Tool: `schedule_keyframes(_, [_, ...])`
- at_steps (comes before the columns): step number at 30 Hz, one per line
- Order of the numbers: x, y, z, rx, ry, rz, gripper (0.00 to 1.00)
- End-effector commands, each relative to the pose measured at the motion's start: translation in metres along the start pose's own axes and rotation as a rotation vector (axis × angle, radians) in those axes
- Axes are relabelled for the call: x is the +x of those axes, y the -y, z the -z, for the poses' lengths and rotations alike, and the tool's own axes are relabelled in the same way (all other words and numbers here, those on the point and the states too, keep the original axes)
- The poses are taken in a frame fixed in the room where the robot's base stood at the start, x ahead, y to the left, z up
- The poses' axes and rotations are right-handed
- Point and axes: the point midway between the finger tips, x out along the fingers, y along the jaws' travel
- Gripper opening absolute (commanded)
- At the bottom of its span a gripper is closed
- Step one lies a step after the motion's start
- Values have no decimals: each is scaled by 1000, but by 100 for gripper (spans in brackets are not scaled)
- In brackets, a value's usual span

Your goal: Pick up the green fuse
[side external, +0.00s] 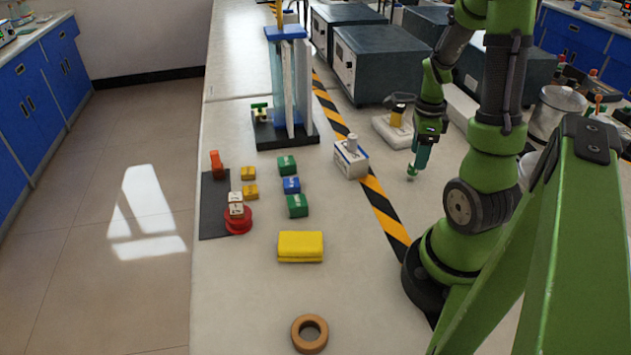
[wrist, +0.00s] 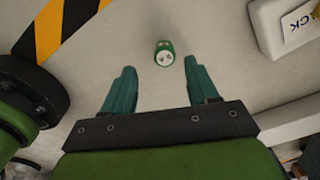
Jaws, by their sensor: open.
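A small green fuse (wrist: 164,52) with a pale end face stands on the bench in the wrist view, a little beyond the fingertips and roughly centred between them. In the side view the small green fuse (side external: 411,172) shows just below and left of my fingers. My gripper (wrist: 160,68) has its two teal fingers apart, with nothing between them. In the side view my gripper (side external: 420,166) points down close above the bench, its fingers overlapping in the picture. I cannot tell the exact height gap to the fuse.
Black-and-yellow tape (side external: 384,207) runs along the bench. A white block (side external: 351,160) stands to the left, and a pale pad with a yellow-and-black item (side external: 397,118) lies behind. Green blocks (side external: 297,206), a yellow block (side external: 300,246) and an orange ring (side external: 310,333) are farther left.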

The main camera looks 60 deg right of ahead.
Motion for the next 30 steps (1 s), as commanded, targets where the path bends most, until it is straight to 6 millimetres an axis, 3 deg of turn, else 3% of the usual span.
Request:
schedule_keyframes(10, [45, 6, -4, 2, -1, -5, 59])
schedule_keyframes(19, [50, 7, -5, 0, 1, -1, 59])
schedule_keyframes(30, [50, 7, -5, 0, 0, -1, 4])
